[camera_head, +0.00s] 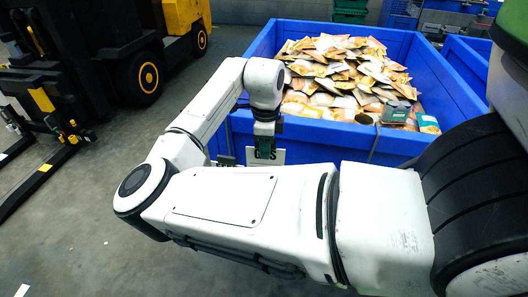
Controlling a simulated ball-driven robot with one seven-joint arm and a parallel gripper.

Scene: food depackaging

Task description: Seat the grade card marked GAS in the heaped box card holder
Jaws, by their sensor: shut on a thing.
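A white grade card (279,158) with dark lettering, partly covered but looking like GAS, is at the front wall of the heaped blue box (328,138). My gripper (265,146) points down in front of that wall and is shut on the card. The gripper hides the middle of the lettering. A small dark piece with pale marks (226,160) shows just left of the card, low on the box front. I cannot tell whether it is the card holder. My arm hides the area below the card, so I cannot tell whether the card touches a holder.
Packaged food pouches (335,70) are heaped in the blue box. Another blue box (468,60) stands to its right. A yellow and black forklift (150,75) and a pallet truck (45,125) stand at the left. Grey floor (75,220) is clear at lower left.

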